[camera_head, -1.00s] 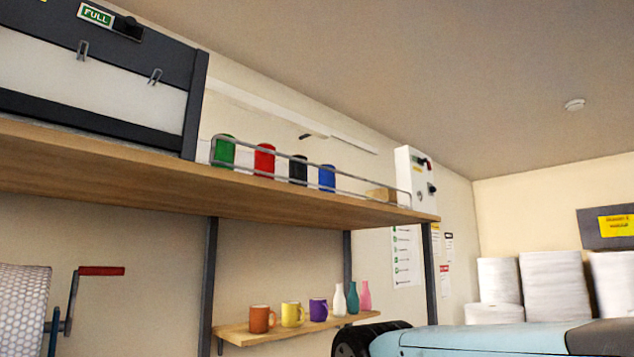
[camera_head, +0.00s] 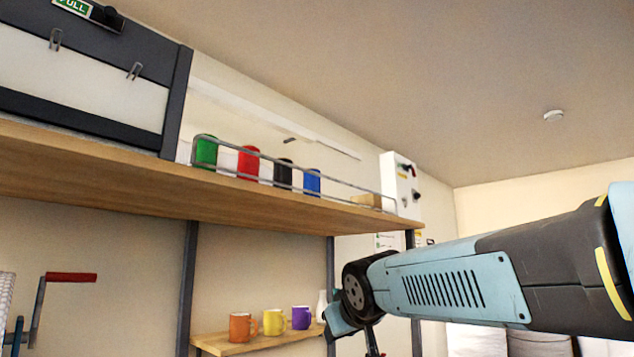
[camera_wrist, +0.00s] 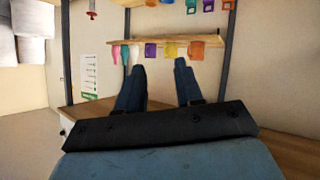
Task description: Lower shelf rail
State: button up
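The grey metal shelf rail (camera_head: 345,181) stands raised along the front edge of the upper wooden shelf (camera_head: 100,166), in front of green, red, black and blue canisters (camera_head: 249,160). My gripper shows in the wrist view (camera_wrist: 160,66) with its two dark fingers apart and nothing between them. In the head view my arm comes in from the right; its wrist end hangs below the upper shelf's right part, near the mug shelf, well below the rail. My fingertips are cut off there. I cannot make out the rail in the wrist view.
A small lower shelf (camera_head: 215,344) holds orange, yellow and purple mugs (camera_head: 274,322) and a white vase. A dark-framed case (camera_head: 90,85) stands on the upper shelf at left. A red-handled crank (camera_head: 70,277) is lower left. Dark posts (camera_head: 187,285) flank the mug shelf.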

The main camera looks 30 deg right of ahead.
jog(key=w+d+r+n+t+h, duration=0.1)
jog(key=w+d+r+t, duration=0.1)
jog(key=w+d+r, duration=0.3)
jog(key=d+r+t+h, duration=0.1)
jog(key=d+r+t, duration=0.15)
jog(key=r, duration=0.45)
jog(key=n+t+y, duration=0.3)
jog(key=n+y, duration=0.9)
jog(key=n, duration=0.9)
send_near(330, 178)
jog(key=x, duration=1.2)
jog(key=shift+w, duration=0.15)
